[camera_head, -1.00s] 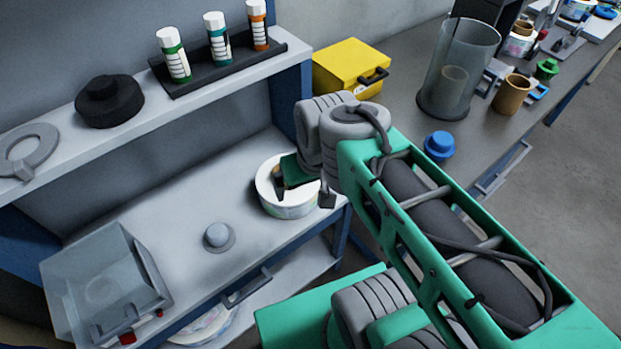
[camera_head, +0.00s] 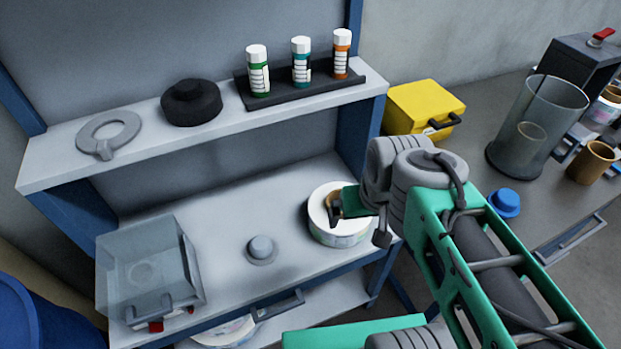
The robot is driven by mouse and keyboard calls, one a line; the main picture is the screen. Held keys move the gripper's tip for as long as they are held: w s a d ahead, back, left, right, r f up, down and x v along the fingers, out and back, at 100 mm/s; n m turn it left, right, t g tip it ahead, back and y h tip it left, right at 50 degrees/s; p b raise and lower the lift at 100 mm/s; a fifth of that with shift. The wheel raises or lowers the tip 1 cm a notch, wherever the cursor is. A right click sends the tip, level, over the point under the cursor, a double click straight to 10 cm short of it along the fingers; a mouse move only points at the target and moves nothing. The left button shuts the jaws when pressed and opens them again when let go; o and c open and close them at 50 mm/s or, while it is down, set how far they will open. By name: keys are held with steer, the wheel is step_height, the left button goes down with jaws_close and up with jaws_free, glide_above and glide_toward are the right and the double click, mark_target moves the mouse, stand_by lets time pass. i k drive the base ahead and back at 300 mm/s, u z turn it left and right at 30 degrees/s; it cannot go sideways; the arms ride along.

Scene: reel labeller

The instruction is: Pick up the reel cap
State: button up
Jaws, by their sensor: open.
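A small grey domed cap with a flat rim (camera_head: 261,250), which looks like the reel cap, sits on the bench top left of my gripper. A white round reel (camera_head: 340,236) with a printed side lies near the bench's right end. My gripper (camera_head: 334,207) is over this reel, clear of the grey cap. It is small in the view and partly hidden by my wrist. Its jaws are open, with nothing seen held. I cannot tell whether the fingers touch the reel.
A clear-lidded box (camera_head: 150,270) stands left of the grey cap. The shelf above (camera_head: 140,138) holds a grey ring (camera_head: 108,132), a black round knob (camera_head: 191,102) and a rack of bottles (camera_head: 302,88). A yellow case (camera_head: 420,108) and blue cap (camera_head: 505,203) are at right.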

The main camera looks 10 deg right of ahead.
mark_target(191, 102)
steer(key=u, duration=1.1)
steer(key=i, duration=0.25)
steer(key=z, duration=0.15)
